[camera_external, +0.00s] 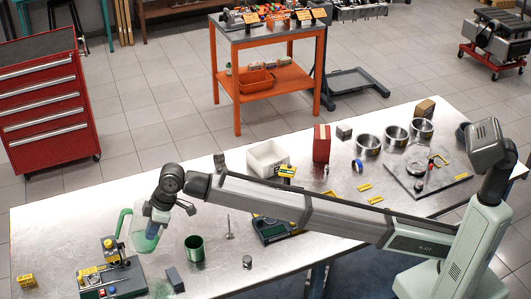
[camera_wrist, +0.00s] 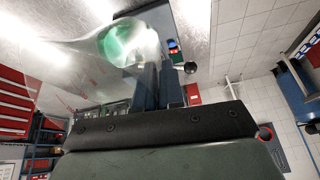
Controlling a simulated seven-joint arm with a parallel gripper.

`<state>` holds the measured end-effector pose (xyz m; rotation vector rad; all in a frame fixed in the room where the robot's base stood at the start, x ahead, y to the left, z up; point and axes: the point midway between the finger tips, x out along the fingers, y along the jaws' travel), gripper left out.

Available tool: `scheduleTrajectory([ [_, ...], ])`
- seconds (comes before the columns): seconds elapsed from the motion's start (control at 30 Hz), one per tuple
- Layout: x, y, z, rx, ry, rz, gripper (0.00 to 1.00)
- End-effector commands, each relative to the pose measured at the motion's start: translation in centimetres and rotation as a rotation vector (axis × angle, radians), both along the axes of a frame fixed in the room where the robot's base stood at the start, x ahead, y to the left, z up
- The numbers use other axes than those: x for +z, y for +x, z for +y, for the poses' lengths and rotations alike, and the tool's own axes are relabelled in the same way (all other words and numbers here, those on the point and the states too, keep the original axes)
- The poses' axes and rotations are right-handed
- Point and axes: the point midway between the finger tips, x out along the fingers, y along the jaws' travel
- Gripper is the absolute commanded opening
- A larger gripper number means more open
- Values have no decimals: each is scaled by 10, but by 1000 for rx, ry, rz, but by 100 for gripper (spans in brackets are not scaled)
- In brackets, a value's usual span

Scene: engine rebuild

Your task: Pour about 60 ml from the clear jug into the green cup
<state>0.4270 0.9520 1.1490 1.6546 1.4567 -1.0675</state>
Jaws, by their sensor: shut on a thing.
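The clear jug (camera_external: 140,228), with a green handle (camera_external: 122,222) on its left side and green liquid low inside it, is at the left part of the table. My gripper (camera_external: 157,211) is shut on the jug at its right upper side. In the wrist view the fingers (camera_wrist: 160,82) are close together, and the clear jug (camera_wrist: 85,70) with a green patch fills the upper left. The green cup (camera_external: 194,249) stands upright on the table, right of the jug and apart from it. Its inside level and the jug's exact tilt cannot be told.
A dark device with buttons (camera_external: 110,279) is in front of the jug. A grey block (camera_external: 175,279) and a small metal part (camera_external: 247,262) stand near the cup. A thin upright rod (camera_external: 229,230) and a dark scale-like device (camera_external: 272,232) are to its right. A white bin (camera_external: 267,158) is further back.

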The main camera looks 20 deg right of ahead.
Motion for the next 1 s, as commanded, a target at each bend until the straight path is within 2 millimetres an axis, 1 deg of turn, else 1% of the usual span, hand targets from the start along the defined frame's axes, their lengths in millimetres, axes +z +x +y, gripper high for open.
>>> scheduleTrajectory([
  [0.03, -5, -1, -9, -1, 31, 2, 0],
  [0.07, -7, -1, -11, -2, 50, 3, 0],
  [0.1, -22, -1, -15, -1, 74, 7, 0],
  [0.3, -74, -1, -30, -1, 204, 14, 0],
  [0.37, -75, 0, -29, 0, 245, 16, 0],
  [0.47, -83, 1, -33, 0, 309, 21, 0],
  [0.73, -113, 1, -40, 0, 484, 32, 0],
  [0.77, -115, 1, -41, -1, 503, 33, 0],
  [0.8, -102, 2, -40, 0, 532, 32, 0],
  [0.83, -96, 2, -41, 0, 549, 34, 0],
  [1.0, -77, 3, -44, 1, 617, 40, 0],
])
